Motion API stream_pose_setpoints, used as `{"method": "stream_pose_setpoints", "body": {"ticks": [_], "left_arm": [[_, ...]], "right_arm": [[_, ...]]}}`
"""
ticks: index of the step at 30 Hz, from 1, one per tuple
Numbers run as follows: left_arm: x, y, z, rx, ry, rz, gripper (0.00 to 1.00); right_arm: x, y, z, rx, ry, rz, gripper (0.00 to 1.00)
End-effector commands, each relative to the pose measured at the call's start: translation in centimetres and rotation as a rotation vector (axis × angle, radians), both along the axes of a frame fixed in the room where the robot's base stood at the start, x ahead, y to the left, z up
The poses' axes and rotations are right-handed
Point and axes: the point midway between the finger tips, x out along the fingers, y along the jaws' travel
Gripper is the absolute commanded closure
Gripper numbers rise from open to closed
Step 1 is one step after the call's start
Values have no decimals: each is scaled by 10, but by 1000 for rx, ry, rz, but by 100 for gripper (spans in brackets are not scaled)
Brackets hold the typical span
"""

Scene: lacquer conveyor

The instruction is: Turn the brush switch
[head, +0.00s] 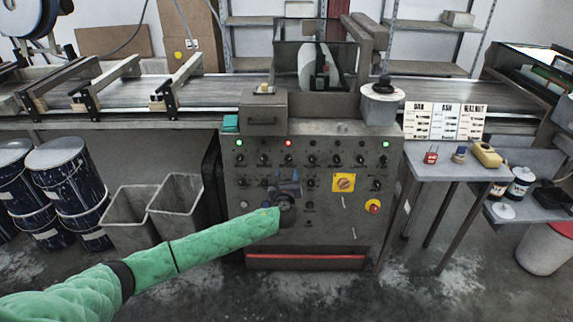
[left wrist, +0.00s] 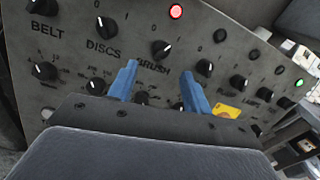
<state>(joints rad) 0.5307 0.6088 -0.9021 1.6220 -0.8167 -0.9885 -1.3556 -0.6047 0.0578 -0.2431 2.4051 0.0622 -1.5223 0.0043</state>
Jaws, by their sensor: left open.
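The brush switch (left wrist: 161,50) is a black round knob with a white pointer line, above the label BRUSH in the left wrist view. Its pointer slants up and to the right there. In the head view it is the small knob (head: 288,160) under the red lamp on the grey control panel (head: 330,210). My left gripper (left wrist: 160,75) has its two blue fingers apart and empty, with the knob just beyond the gap between the tips, apart from them. In the head view my left gripper (head: 289,178) is in front of the panel, just below the switch. My right gripper is out of view.
Other knobs, among them DISCS (left wrist: 105,25) and BELT (left wrist: 42,8), sit close beside it. A red lamp (left wrist: 176,12) is lit above. A yellow-plated switch (head: 344,183) and red button (head: 373,206) are to the right. Grey bins (head: 180,205) stand left; a side table (head: 430,165) stands right.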

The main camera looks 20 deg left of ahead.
Motion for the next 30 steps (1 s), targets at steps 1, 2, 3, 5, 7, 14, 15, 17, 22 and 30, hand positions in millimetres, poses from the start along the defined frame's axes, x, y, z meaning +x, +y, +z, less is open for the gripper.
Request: {"method": "stream_pose_setpoints", "body": {"ticks": [1, 2, 3, 5, 7, 14, 15, 17, 22, 30], "left_arm": [[1, 0, 1, 10, 2, 0, 51], [3, 0, 1, 14, 3, 0, 51], [5, 1, 1, 15, 4, 1, 51], [11, 3, 2, 16, 3, 1, 51], [19, 5, 2, 15, 4, 1, 51], [52, 13, 2, 13, 4, 0, 51], [57, 14, 2, 14, 3, 0, 51], [63, 16, 1, 13, 5, 1, 51], [74, 19, 0, 12, 4, 0, 51], [76, 19, 0, 11, 5, -1, 51]], "right_arm": [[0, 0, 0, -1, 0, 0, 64], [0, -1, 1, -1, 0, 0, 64], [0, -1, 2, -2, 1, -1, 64], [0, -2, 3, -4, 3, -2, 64], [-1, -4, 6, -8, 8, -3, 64], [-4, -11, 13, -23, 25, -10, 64], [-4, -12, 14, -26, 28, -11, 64], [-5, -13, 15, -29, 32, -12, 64], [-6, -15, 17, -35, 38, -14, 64], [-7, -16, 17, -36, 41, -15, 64]]}}
